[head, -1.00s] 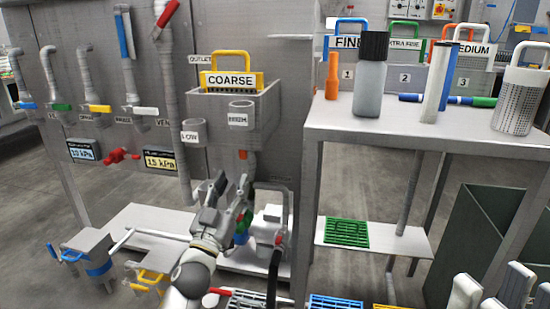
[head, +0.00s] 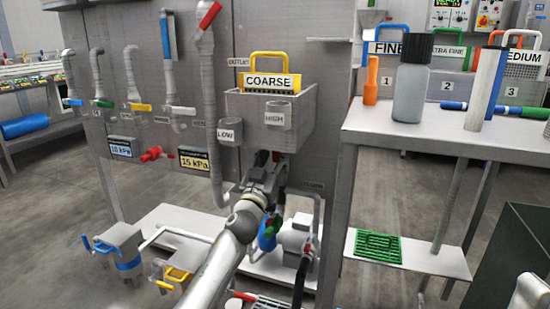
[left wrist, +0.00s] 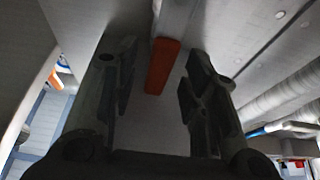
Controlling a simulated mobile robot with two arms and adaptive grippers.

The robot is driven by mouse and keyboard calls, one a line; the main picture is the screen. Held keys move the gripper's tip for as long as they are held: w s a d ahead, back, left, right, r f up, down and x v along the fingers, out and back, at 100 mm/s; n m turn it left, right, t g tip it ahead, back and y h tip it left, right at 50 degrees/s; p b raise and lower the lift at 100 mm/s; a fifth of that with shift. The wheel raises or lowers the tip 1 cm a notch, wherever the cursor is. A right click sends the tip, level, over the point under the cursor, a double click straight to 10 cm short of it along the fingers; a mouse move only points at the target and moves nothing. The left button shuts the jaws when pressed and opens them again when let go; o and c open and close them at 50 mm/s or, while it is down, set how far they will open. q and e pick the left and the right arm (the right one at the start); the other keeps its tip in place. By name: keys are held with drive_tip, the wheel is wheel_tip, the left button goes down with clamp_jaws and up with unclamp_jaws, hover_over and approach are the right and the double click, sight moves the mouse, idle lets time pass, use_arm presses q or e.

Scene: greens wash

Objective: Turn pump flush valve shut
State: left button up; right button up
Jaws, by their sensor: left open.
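My left gripper (head: 268,172) reaches in below the grey COARSE box, in front of the steel panel. In the left wrist view its two dark fingers (left wrist: 158,90) stand apart, with an orange-red handle (left wrist: 163,66) between them. I see a gap on each side of the handle, so the fingers do not appear to grip it. The handle looks like a valve lever; no label on it is readable. In the head view the gripper largely hides it. A whitish pump (head: 298,238) stands just below and right of the gripper. My right gripper is not in view.
The COARSE box (head: 240,118) with its LOW and HIGH pipes hangs right above the gripper. A red valve handle (head: 152,154) sits left on the panel.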

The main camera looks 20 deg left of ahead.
use_arm(q)
drive_tip(key=shift+w+r, duration=0.3)
drive_tip(key=shift+w, duration=0.25)
clamp_jaws()
